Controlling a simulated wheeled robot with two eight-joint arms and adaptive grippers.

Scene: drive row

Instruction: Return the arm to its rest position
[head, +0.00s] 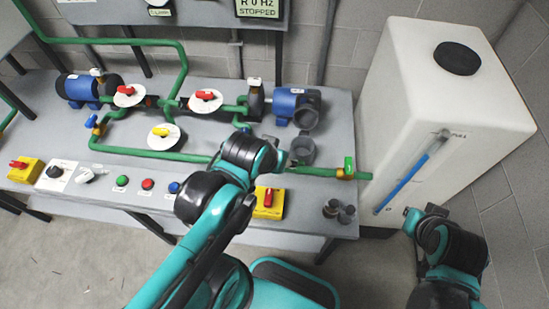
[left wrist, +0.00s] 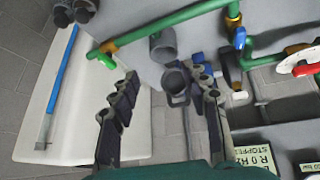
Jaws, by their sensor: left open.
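My left arm comes up from the bottom of the head view, and its dark wrist (head: 245,155) is over the middle of the grey bench. My left gripper (left wrist: 165,77) shows in the left wrist view with its two dark fingers spread apart. Nothing is held between them.
The grey bench (head: 75,205) carries green pipes (head: 150,152), blue pumps (head: 80,88), coloured valve handles and buttons. Two dark cups (head: 301,151) stand right of my wrist. A white tank (head: 440,85) stands close on the right. Bare floor (head: 60,265) lies at the lower left.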

